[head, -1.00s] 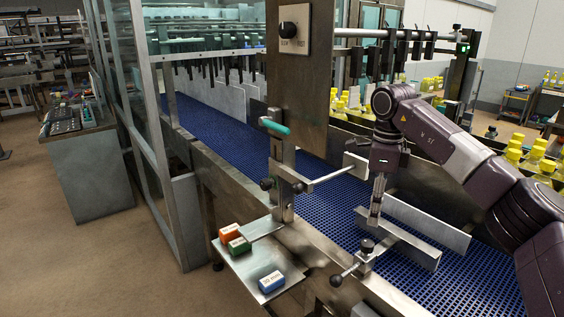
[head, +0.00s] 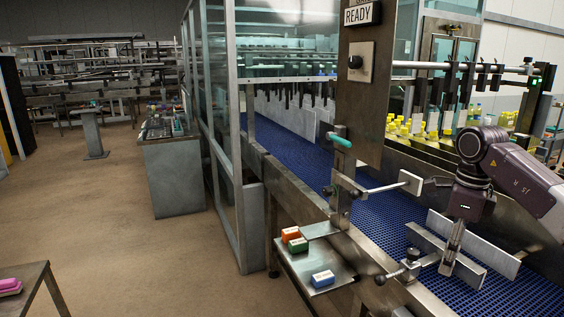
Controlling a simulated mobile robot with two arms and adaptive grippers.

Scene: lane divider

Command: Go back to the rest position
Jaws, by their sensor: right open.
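My right gripper (head: 450,262) points down over the conveyor. Its fingers show edge-on in front of a grey lane divider bar (head: 470,272). It is open; I cannot tell whether it touches the bar. The bar stands on the blue conveyor belt (head: 390,210), with a longer pale divider plate (head: 500,256) behind it. A clamp with a black knob (head: 412,254) joins the bar's near side at the conveyor rail. My left gripper is out of view.
A small metal shelf (head: 318,264) beside the conveyor holds an orange block (head: 290,235), a green block (head: 298,245) and a blue block (head: 322,279). A glass-walled machine (head: 222,140) stands behind. Yellow-capped bottles (head: 432,125) line the far side. The floor at left (head: 110,220) is open.

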